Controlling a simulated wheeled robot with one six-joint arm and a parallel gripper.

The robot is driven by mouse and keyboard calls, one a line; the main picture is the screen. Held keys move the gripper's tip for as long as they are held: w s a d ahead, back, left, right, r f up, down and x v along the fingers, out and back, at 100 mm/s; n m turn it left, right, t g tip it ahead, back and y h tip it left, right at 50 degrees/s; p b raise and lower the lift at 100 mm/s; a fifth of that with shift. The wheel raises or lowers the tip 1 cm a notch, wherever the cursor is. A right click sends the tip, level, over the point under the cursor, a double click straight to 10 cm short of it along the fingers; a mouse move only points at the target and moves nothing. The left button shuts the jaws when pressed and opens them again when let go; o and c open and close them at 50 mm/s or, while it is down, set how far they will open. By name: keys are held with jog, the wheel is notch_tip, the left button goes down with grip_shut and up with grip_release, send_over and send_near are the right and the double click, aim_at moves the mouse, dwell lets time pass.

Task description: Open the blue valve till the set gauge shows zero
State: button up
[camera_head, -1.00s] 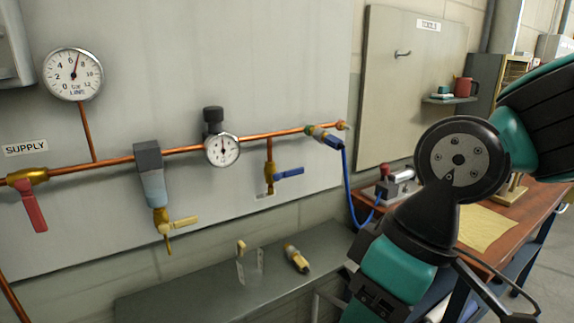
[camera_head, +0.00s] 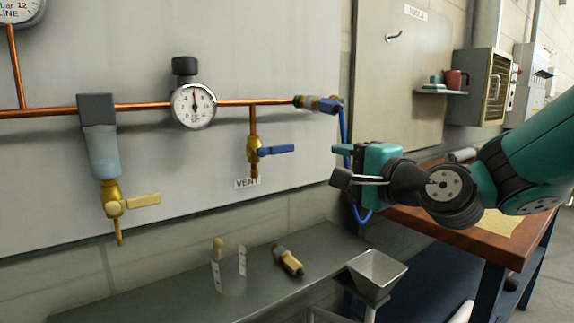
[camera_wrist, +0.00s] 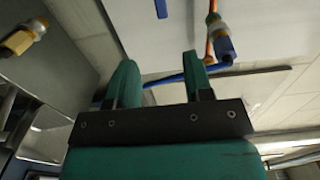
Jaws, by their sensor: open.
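The blue valve is a brass body (camera_head: 253,155) under a short copper branch, with a blue lever (camera_head: 276,149) pointing right, about level. A VENT label (camera_head: 246,183) is below it. The set gauge (camera_head: 194,105) is a small round dial left of the valve, under a black knob (camera_head: 185,66). Its needle points about straight up, not clearly readable. My gripper (camera_head: 338,166) is open and empty, right of the lever's tip and apart from it, close to the blue hose. In the wrist view, the open fingers (camera_wrist: 161,85) show the blue hose (camera_wrist: 175,77) behind them.
A hose coupling (camera_head: 318,104) is on the pipe end above my gripper. A yellow-handled drain valve (camera_head: 113,200) hangs under the filter bowl at left. A grey shelf (camera_head: 150,300) below holds a brass fitting (camera_head: 288,260).

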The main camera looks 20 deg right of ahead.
jog(key=p, duration=1)
send_near(287, 149)
jog(key=p+x, duration=0.7)
jog(key=x, duration=0.2)
jog(key=shift+w+a+r+p, duration=0.1)
jog(key=shift+w+r+p, duration=0.1)
jog(key=shift+w+p, duration=0.15)
jog(key=shift+w+a+f, duration=0.1)
jog(key=shift+w+f, duration=0.05)
jog(key=shift+w, duration=0.3)
grip_shut()
